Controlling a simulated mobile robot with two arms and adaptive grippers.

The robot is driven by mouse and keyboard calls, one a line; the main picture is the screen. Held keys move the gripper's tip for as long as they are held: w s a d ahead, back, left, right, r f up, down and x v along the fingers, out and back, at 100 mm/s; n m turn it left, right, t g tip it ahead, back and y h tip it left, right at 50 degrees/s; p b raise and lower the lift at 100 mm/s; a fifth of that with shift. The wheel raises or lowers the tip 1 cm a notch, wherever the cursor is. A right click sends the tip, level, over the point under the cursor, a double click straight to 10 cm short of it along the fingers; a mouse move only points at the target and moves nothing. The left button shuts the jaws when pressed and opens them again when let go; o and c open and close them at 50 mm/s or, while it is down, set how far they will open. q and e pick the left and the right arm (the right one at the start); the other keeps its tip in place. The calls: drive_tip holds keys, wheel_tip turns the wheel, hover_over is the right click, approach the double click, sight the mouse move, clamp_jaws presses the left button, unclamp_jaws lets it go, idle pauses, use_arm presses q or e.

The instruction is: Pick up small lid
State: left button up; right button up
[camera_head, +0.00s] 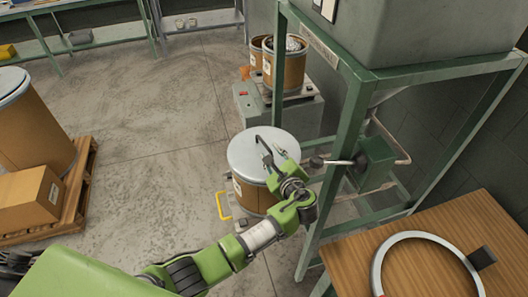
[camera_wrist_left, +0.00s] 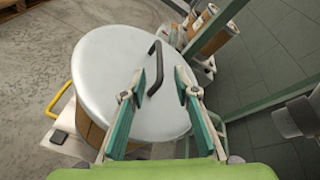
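The small lid (camera_head: 242,152) is a round, pale grey disc on top of a brown drum (camera_head: 252,197). In the left wrist view the lid (camera_wrist_left: 105,85) fills the middle, with a dark bar handle (camera_wrist_left: 156,62) across it. My left gripper (camera_head: 266,151) is over the lid from the near right side. In the left wrist view its two green fingers (camera_wrist_left: 159,88) are apart, one on each side of the handle. They look clear of it; the exact height above the lid is hard to tell. My right gripper is not in view.
A green frame (camera_head: 340,150) with a lever stands close right of the drum. A wooden table (camera_head: 345,262) with a pale ring (camera_head: 380,262) is at lower right. A yellow handle (camera_head: 220,207) is left of the drum. A pallet (camera_head: 80,200) stands left; floor between is clear.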

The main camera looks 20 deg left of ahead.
sight(268, 148)
use_arm(q)
drive_tip(key=shift+p+x, duration=0.3)
drive_tip(key=shift+x, duration=1.95)
drive_tip(key=shift+s+f, duration=0.1)
drive_tip(key=shift+c, duration=0.3)
clamp_jaws()
